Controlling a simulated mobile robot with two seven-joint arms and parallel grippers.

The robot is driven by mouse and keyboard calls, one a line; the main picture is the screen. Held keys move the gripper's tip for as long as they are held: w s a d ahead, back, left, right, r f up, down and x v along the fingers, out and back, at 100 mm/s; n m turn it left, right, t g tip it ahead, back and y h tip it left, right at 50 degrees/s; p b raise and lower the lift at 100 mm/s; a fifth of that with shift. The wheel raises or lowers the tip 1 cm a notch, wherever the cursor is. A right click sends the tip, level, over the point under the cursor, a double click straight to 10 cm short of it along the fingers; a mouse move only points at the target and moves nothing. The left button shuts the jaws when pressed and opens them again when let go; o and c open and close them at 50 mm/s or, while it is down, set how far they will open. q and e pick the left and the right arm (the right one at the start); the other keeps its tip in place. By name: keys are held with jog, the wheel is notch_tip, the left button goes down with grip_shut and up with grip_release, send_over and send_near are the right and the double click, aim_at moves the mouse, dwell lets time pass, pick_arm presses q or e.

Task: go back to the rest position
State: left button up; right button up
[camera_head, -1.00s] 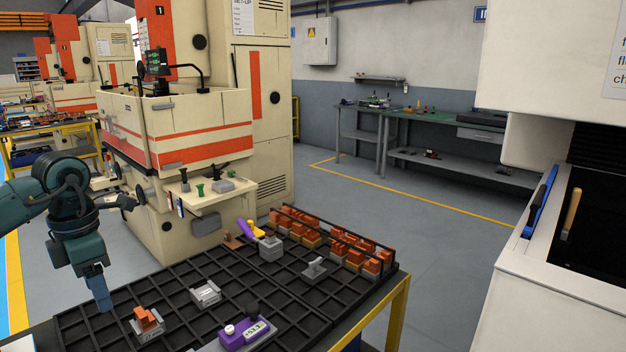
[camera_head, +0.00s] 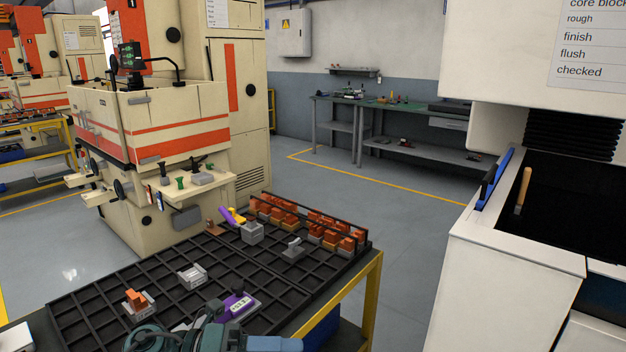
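My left arm shows at the bottom edge in the head view, with my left gripper (camera_head: 275,343) pointing right, partly cut off by the frame. Whether its fingers are open or shut does not show, and I see nothing held in it. My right gripper is not in view. The black gridded tray (camera_head: 75,311) lies on the table in front of me. On it an orange copper electrode in a grey holder (camera_head: 138,303) stands at the left, with an empty grey holder (camera_head: 192,275) to its right. A purple device (camera_head: 236,305) lies partly behind my arm.
Several orange electrodes (camera_head: 325,230) stand in a rack at the tray's far right. A grey block (camera_head: 252,233) and a small grey fixture (camera_head: 293,250) stand near them. A cream machine (camera_head: 150,125) is behind the table, a white machine (camera_head: 510,260) at right. Open floor lies between.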

pick_arm(q)
jog(key=s+a+f+n+t+y, duration=0.15)
jog(key=f+n+t+y, duration=0.3)
jog(key=n, duration=0.55)
jog(key=s+a+f+n+t+y, duration=0.1)
jog(key=a+f+n+t+y, duration=0.35)
jog(key=n, duration=0.65)
jog(key=s+a+f+n+t+y, duration=0.1)
jog(key=f+n+t+y, duration=0.2)
jog(key=f+n+t, duration=0.5)
jog(key=s+a+f+n+g+y+p, duration=0.1)
jog(key=s+a+f+n+g+y, duration=0.1)
jog(key=s+f+n+g, duration=0.3)
jog(key=s+n+g, duration=0.1)
jog(key=s+n, duration=0.1)
jog(key=s, duration=0.1)
jog(key=shift+a+f+g, duration=0.25)
jog(key=shift+f+g, duration=0.15)
